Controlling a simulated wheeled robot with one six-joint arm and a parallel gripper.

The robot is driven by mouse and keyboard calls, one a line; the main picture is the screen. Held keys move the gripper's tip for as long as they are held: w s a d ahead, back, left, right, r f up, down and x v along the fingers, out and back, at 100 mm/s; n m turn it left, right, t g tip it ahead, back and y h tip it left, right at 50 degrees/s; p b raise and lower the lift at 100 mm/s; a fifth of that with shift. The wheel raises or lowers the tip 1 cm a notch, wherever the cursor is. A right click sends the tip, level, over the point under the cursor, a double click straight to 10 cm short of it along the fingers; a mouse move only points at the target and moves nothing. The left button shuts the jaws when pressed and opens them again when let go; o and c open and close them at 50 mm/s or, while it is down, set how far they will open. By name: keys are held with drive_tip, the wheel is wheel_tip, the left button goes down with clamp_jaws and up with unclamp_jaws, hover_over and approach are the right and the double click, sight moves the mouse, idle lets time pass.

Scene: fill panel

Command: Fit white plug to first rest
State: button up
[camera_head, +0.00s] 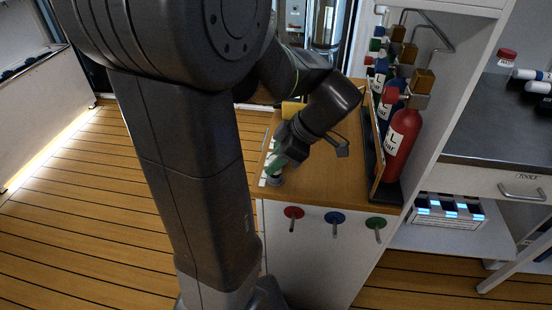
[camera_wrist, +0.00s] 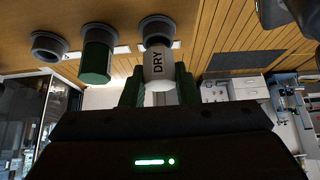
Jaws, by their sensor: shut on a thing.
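The white plug (camera_wrist: 158,68), marked DRY, stands between the green fingers of my gripper (camera_wrist: 158,82) in the wrist view. My gripper is shut on it. The plug's far end meets a dark round rest (camera_wrist: 157,27), the rightmost of the row in that view; I cannot tell how deep it sits. A green plug (camera_wrist: 96,62) is at the middle rest (camera_wrist: 98,33). The left rest (camera_wrist: 47,44) looks empty. In the head view my gripper (camera_head: 278,168) points down at the counter's left front corner, above a grey rest (camera_head: 275,181). The white plug is mostly hidden there.
The wooden counter (camera_head: 330,180) is clear in its middle. Gas bottles, including a red one (camera_head: 403,140), stand behind a low wooden board (camera_head: 380,150) on the right. A yellow block (camera_head: 292,109) lies behind my gripper.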

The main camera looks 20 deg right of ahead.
drive_tip(key=shift+f+b, duration=0.45)
drive_tip(key=shift+f, duration=0.15)
drive_tip(key=o, duration=1)
drive_tip(key=p+v, duration=0.2)
drive_tip(key=v, duration=1)
drive_tip(key=b+x, duration=0.2)
drive_tip(key=x, duration=1)
drive_tip(key=shift+f, duration=0.1)
drive_tip(key=shift+r+p, duration=0.35)
drive_tip(key=shift+r, duration=0.15)
